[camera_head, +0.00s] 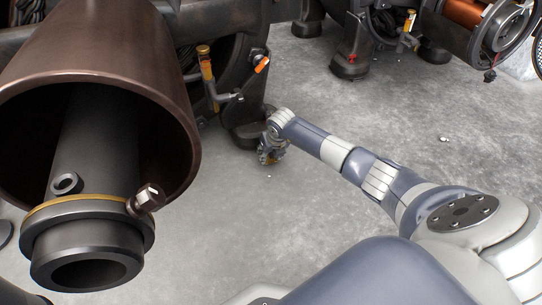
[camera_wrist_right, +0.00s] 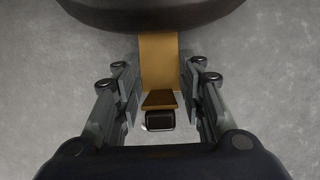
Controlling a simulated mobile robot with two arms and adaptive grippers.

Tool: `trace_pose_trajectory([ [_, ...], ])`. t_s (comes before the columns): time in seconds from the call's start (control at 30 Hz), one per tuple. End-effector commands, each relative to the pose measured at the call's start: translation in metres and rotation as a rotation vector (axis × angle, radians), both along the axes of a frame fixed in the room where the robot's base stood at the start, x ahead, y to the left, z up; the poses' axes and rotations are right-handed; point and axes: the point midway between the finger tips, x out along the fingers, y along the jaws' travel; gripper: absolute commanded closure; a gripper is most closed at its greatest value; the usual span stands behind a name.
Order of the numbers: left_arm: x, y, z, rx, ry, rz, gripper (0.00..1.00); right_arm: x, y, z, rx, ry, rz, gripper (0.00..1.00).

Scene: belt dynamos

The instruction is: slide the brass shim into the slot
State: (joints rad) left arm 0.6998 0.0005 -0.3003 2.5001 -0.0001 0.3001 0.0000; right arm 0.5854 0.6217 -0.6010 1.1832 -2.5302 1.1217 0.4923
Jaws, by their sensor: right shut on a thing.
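The brass shim (camera_wrist_right: 158,55) is a flat golden strip in the right wrist view, with a bent-up near end and a small dark block (camera_wrist_right: 160,120) at that end. My right gripper (camera_wrist_right: 160,78) is shut on it, one finger on each side. The shim's far end runs up to the edge of a dark rounded body (camera_wrist_right: 150,14), which hides what lies beyond. In the head view my right gripper (camera_head: 270,154) is low, beside a dark machine foot (camera_head: 245,134); the shim cannot be made out there. The slot is not clearly visible. My left gripper is out of view.
A large brown cylinder (camera_head: 105,45) with a dark pipe end (camera_head: 90,262) fills the left. More machinery with dark feet (camera_head: 350,64) stands at the back right. An orange part (camera_head: 262,64) sits above the foot. The grey floor (camera_head: 250,215) around my gripper is mostly clear.

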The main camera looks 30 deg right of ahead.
Motion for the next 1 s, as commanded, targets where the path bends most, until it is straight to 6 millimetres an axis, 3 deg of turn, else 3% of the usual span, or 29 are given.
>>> trace_pose_trajectory([
  [0.57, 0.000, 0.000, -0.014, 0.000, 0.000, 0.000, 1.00, 0.015, -0.003, 0.000, 0.000, -0.001, 0.000, 0.92],
  [1.0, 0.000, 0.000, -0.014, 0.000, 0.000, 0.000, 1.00, 0.023, -0.006, 0.001, 0.000, -0.002, -0.001, 0.92],
])
